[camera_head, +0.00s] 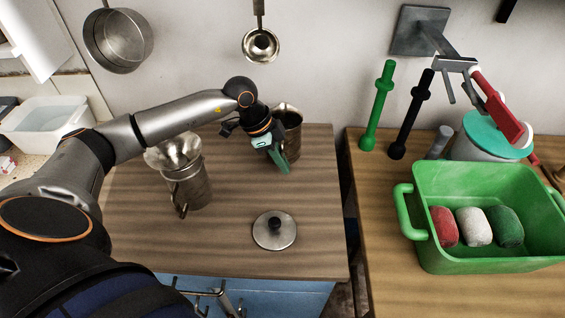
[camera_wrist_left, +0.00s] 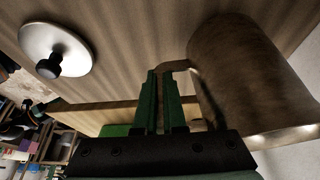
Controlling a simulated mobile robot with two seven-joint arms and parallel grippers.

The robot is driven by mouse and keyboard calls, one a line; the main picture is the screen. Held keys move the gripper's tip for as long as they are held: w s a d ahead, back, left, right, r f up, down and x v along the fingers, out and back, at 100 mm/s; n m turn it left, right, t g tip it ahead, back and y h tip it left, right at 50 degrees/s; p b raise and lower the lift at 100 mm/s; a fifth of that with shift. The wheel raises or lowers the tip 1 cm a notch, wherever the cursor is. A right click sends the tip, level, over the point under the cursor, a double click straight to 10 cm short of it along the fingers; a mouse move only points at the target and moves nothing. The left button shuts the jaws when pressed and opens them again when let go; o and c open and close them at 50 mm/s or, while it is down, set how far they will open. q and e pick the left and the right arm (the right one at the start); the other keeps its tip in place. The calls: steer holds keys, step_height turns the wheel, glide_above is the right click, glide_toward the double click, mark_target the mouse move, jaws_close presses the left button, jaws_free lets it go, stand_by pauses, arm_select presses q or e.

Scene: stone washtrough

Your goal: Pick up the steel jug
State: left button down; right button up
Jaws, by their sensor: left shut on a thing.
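The steel jug (camera_head: 293,128), a dull brownish metal vessel, stands at the back right of the left wooden top, partly hidden behind my left gripper. In the left wrist view the jug (camera_wrist_left: 245,80) fills the right side, with its handle (camera_wrist_left: 178,66) towards my fingers. My left gripper (camera_head: 283,163) is at the jug's handle; its green fingers (camera_wrist_left: 162,85) are shut on it in the wrist view. Whether the jug's base touches the wood is hard to tell. My right gripper does not show.
A similar jug (camera_head: 190,187) with a funnel (camera_head: 174,150) in its mouth stands to the left. A round lid with a black knob (camera_head: 274,231) lies in front. A green basin (camera_head: 480,255) holding rolled cloths is on the right counter, across a gap. A pan (camera_head: 118,40) and ladle (camera_head: 260,45) hang behind.

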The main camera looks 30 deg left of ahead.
arm_select(q)
steer(key=s+d+r+b, duration=0.1)
steer(key=s+d+r, duration=0.1)
steer(key=s+r, duration=0.9)
steer(key=shift+s+r+b, duration=0.3)
steer(key=shift+s, duration=1.1)
